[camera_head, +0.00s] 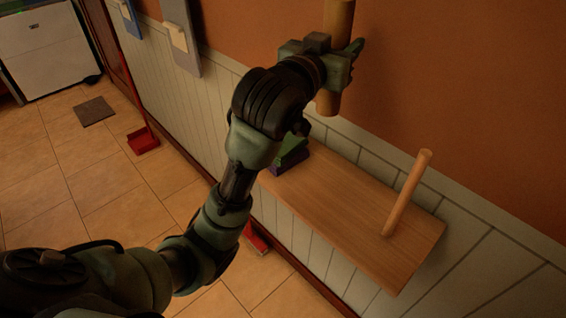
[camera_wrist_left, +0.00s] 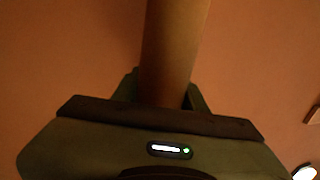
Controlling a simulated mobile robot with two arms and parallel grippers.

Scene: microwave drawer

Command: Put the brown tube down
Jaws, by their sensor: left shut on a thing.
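The brown tube (camera_head: 328,104) is held upright in my left gripper (camera_head: 330,60), near the orange wall and above the far end of a wooden shelf (camera_head: 330,212). The gripper is shut around the tube's middle part. The tube's top runs out of the head view, and its lower end hangs clear below the fingers. In the left wrist view the tube (camera_wrist_left: 174,45) stands between the fingers against the orange wall. My right gripper is not in view.
A peg (camera_head: 408,192) stands tilted on the shelf's right part. Green and purple items (camera_head: 290,158) lie at the shelf's left end, partly behind my arm. The shelf's middle is bare. A red dustpan (camera_head: 143,141) is on the tiled floor by the wall.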

